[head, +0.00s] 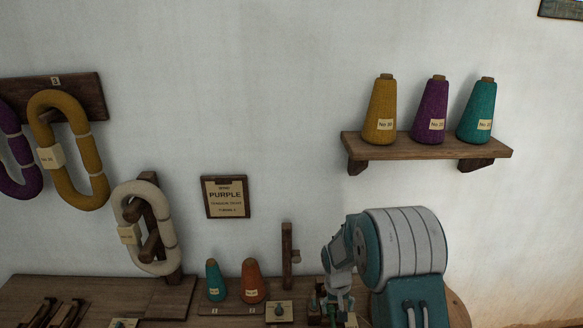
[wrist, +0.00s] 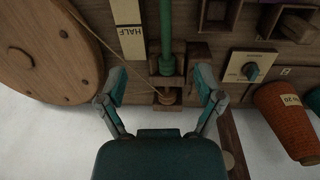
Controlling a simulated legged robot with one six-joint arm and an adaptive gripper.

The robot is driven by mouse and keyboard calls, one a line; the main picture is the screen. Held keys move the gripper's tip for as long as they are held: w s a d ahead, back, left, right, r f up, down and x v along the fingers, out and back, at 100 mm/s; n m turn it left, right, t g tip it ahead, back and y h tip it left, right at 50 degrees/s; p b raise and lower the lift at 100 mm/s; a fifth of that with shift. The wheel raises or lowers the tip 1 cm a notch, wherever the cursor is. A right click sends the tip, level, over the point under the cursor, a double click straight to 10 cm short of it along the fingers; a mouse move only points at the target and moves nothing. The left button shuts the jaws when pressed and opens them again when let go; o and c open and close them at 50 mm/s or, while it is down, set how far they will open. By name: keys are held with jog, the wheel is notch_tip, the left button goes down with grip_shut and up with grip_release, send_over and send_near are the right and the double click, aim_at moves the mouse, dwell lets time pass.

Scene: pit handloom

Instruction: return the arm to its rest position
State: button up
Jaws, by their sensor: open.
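My gripper (wrist: 160,84) is open, its two teal-and-grey fingers spread wide in the wrist view. Nothing is held between the pads. The fingers frame a wooden spindle holder (wrist: 167,97) that carries a green rod (wrist: 166,40); whether they touch it I cannot tell. In the head view my arm reaches down to the right part of the workbench (head: 50,290). My gripper is low there, mostly hidden behind my own wrist and among small wooden parts.
A wooden wheel (wrist: 45,50) with a thread stands close to the left finger. A knob plate (wrist: 248,70) and orange cone (wrist: 285,115) are to the right. A wooden post (head: 287,255) stands beside my wrist. A shelf (head: 430,150) with cones hangs above; the wall between is clear.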

jog(key=s+r+t, duration=0.2)
jog(key=s+r, duration=0.3)
jog(key=r, duration=0.6)
jog(key=s+r+t, duration=0.1)
jog(key=s+r, duration=0.4)
jog(key=r, duration=0.7)
jog(key=s+r+t+y, duration=0.1)
jog(key=s+r, duration=0.6)
jog(key=s, duration=1)
jog(key=shift+s+r+t, duration=0.15)
jog(key=shift+s+t, duration=0.1)
jog(key=shift+t, duration=0.65)
